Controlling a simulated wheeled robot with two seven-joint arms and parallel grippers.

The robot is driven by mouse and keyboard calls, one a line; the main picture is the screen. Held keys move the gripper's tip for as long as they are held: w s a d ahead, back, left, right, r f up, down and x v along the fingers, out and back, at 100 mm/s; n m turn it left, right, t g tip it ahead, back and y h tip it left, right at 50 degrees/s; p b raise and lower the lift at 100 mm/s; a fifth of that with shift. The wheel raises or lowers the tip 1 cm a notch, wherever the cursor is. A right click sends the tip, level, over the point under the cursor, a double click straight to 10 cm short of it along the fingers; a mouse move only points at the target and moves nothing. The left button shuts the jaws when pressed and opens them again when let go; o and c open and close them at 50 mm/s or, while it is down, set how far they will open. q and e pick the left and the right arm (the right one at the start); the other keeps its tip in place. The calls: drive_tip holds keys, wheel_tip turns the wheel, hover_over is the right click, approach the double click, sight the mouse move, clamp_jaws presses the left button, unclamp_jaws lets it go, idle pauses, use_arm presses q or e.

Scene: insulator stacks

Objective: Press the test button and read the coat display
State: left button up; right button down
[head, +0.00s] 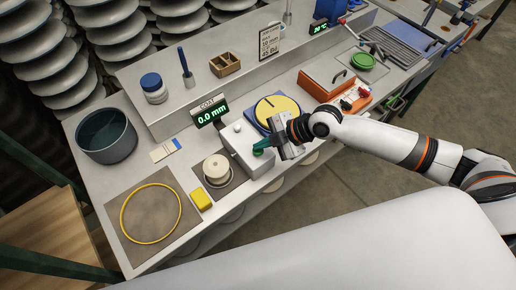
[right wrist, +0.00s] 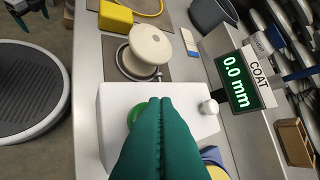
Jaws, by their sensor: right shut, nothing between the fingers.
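The coat display (head: 211,116) reads 0.0 mm in green digits under the label COAT. The same reading shows sideways in the right wrist view (right wrist: 236,81). A white box (head: 236,143) stands in front of it, with a small white knob (right wrist: 209,107) on top. A green round button (right wrist: 137,114) on the box is partly hidden behind my fingers. My right gripper (head: 259,149) is shut and empty, its fingertips over the button. I cannot tell whether they touch it. My left gripper does not show in the head view.
A cream insulator (head: 216,169) stands on a dark mat left of the box, with a yellow block (head: 202,200) nearby. A yellow disc (head: 277,107) lies behind my gripper. A grey pot (head: 106,137) and a yellow ring (head: 151,213) are at the left. An orange case (head: 334,82) is at the right.

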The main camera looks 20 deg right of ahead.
drive_tip(key=shift+f+b, duration=0.6)
drive_tip(key=shift+f, duration=0.25)
idle(0.7)
idle(0.4)
drive_tip(key=shift+r+p, duration=0.85)
drive_tip(key=shift+r, duration=0.35)
wheel_tip(320, 180, up, 5)
drive_tip(key=p, duration=0.4)
idle(0.4)
